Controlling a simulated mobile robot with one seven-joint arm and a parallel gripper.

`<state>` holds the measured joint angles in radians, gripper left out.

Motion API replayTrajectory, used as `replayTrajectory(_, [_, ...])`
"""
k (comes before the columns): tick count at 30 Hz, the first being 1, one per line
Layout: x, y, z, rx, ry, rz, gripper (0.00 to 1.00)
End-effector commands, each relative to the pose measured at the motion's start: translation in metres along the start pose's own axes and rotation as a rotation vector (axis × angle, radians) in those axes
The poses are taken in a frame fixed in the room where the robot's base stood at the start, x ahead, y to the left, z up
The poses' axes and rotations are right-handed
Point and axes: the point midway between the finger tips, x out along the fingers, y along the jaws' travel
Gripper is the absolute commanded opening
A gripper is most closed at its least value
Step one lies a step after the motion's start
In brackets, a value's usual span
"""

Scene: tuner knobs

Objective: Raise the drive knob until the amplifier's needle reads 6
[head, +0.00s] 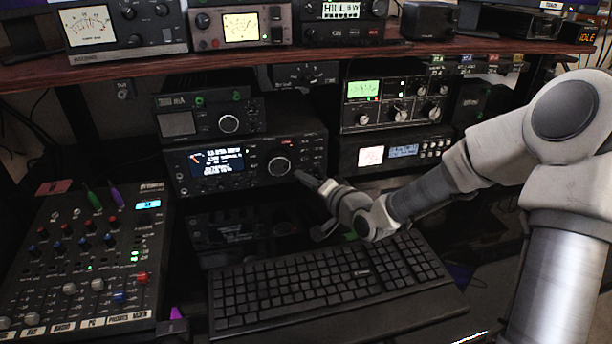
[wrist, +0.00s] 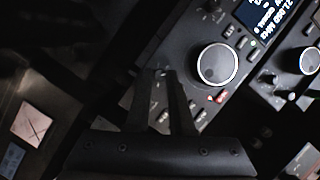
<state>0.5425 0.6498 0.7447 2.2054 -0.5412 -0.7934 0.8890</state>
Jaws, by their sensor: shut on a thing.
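My gripper (head: 304,179) reaches the right side of the black radio (head: 258,136) on the desk. In the wrist view my gripper (wrist: 162,74) has its fingertips close together at the radio's face, beside the large silver-ringed tuning knob (wrist: 217,65). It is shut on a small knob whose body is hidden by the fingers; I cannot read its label. The large tuning knob also shows in the head view (head: 279,166), apart from the fingers. A needle meter (head: 88,26) with a white face stands on the shelf at upper left. Its reading and which unit is the amplifier are unclear.
Other meters are a pale-lit one (head: 240,27), a green one (head: 364,88) and a white one (head: 371,156). A keyboard (head: 325,278) lies below my wrist. A mixer (head: 90,255) is at left. The shelf edge (head: 250,58) runs above the radios.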

Motion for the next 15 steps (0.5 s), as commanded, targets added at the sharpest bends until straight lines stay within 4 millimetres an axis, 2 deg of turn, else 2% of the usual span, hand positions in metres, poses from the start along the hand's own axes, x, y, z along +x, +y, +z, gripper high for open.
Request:
replayTrajectory(9, [-0.0002, 0.0015, 0.0000, 0.211, -0.002, -0.083, 0.00])
replayTrajectory(15, [0.0002, 0.0019, 0.0010, 0.272, -0.002, -0.111, 0.00])
